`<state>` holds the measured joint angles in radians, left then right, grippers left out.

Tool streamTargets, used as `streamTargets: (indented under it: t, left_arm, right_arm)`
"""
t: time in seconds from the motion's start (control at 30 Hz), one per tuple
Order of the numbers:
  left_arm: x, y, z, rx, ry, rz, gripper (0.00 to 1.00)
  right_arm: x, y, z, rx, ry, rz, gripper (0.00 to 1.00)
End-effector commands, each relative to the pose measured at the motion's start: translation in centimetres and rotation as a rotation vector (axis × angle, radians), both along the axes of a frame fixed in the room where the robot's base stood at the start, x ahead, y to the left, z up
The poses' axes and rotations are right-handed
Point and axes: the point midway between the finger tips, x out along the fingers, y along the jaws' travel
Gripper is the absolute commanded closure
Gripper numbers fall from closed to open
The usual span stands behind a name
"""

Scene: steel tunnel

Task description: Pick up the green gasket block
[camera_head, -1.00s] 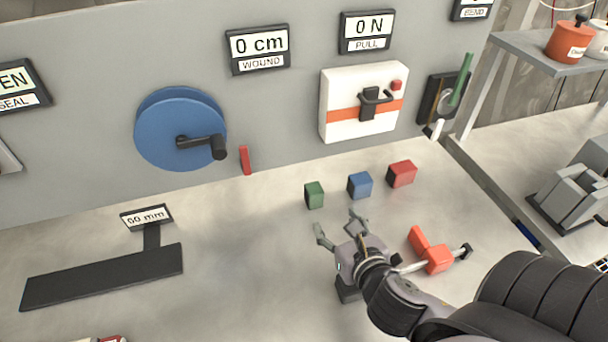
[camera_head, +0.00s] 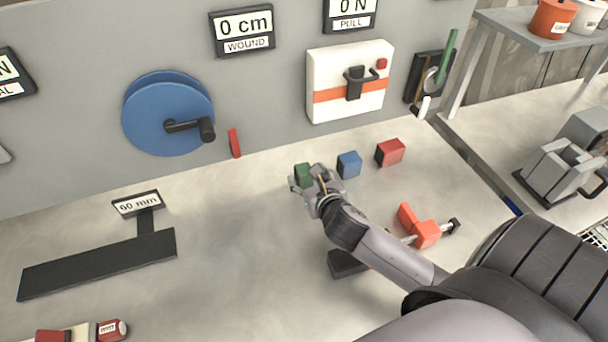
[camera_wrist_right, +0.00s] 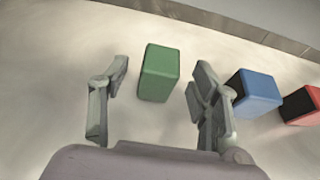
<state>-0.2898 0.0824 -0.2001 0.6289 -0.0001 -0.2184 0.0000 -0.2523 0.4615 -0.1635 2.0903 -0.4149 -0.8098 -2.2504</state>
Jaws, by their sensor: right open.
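The green gasket block (camera_head: 303,173) sits on the pale bench, partly hidden by my right gripper in the head view. In the right wrist view the green block (camera_wrist_right: 160,72) stands between and a little beyond the tips of my open right gripper (camera_wrist_right: 157,88). Clear bench shows on both sides of it, so the fingers look apart from it. In the head view my right gripper (camera_head: 308,184) reaches in from the lower right, close to the block's near side. My left gripper is not in view.
A blue block (camera_head: 349,165) stands just right of the right gripper, with a red block (camera_head: 390,152) beyond it. An orange clamp-like tool (camera_head: 420,228) lies near my right forearm. The grey panel with a blue wheel (camera_head: 168,115) rises behind.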

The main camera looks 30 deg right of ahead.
Motion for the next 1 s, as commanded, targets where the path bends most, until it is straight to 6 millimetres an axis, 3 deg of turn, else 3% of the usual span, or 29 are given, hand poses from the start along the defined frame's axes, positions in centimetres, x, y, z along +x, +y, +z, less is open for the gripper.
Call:
streamTargets:
  t: [0.2, 0.53, 1.0]
  left_arm:
    - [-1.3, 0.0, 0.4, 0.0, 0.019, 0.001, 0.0]
    - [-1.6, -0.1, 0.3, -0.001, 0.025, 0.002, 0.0]
    - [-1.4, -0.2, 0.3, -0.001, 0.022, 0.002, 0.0]
  right_arm:
    - [2.9, -0.8, -1.1, 0.002, -0.001, -0.001, 0.43]
    - [3.4, -0.9, -1.4, 0.0, 0.0, 0.001, 0.44]
    - [3.3, -0.9, -1.4, 0.0, 0.0, 0.001, 0.75]
